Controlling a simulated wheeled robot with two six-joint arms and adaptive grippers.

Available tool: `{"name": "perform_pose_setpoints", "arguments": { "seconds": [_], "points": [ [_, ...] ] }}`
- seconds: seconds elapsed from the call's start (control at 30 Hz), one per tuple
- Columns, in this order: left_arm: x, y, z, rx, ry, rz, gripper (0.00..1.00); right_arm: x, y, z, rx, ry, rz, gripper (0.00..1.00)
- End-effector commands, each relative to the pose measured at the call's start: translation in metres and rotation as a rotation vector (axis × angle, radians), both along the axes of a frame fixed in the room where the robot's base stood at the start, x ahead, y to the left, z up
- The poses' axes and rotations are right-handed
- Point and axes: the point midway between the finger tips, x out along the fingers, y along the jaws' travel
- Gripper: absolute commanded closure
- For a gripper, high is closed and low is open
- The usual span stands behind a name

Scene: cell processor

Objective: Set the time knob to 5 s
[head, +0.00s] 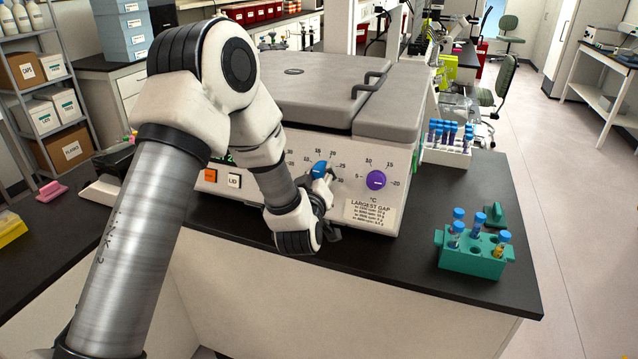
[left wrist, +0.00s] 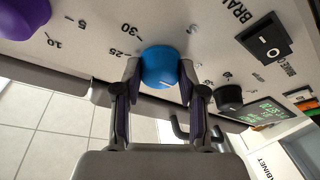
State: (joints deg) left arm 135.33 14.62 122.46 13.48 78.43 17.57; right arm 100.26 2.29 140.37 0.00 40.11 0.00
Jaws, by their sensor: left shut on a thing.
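A blue knob (head: 319,169) sits on the front panel of a grey-topped machine (head: 340,90), with numbers such as 15, 20 and 25 around it. It also shows in the left wrist view (left wrist: 160,66), between the two fingers. My left gripper (head: 322,183) is shut on this blue knob from the front. A pale mark shows on the knob, but the number it points to is unclear. A label naming the knob is not readable. A purple knob (head: 376,180) with °C below it is to the right. My right gripper is not in view.
A black knob (left wrist: 229,97), a rocker switch (left wrist: 265,40) and a green-lit display (left wrist: 258,113) are on the same panel. A teal rack (head: 470,262) with blue-capped tubes stands at the bench's right front. Bare black bench lies between rack and machine.

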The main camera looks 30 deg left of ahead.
Motion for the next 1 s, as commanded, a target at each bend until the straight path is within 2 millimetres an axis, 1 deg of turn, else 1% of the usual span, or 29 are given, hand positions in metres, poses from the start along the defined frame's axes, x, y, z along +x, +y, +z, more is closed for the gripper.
{"name": "perform_pose_setpoints", "arguments": {
  "seconds": [0.03,0.1,0.3,0.5,0.73,1.0],
  "points": [
    [0.001,-0.001,-0.004,-0.033,-0.010,0.010,0.94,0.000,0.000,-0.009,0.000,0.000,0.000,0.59],
    [0.001,-0.001,-0.003,-0.089,-0.023,0.029,0.94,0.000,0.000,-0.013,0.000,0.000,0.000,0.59],
    [0.001,-0.002,-0.002,-0.233,-0.056,0.078,0.94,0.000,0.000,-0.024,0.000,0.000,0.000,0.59],
    [0.001,-0.002,0.000,-0.335,-0.080,0.113,0.94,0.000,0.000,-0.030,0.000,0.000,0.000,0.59],
    [0.001,-0.002,0.001,-0.393,-0.094,0.133,0.94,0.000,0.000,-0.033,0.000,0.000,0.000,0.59],
    [0.001,-0.002,0.002,-0.403,-0.095,0.137,0.94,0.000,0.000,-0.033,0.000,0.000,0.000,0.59]
  ]
}}
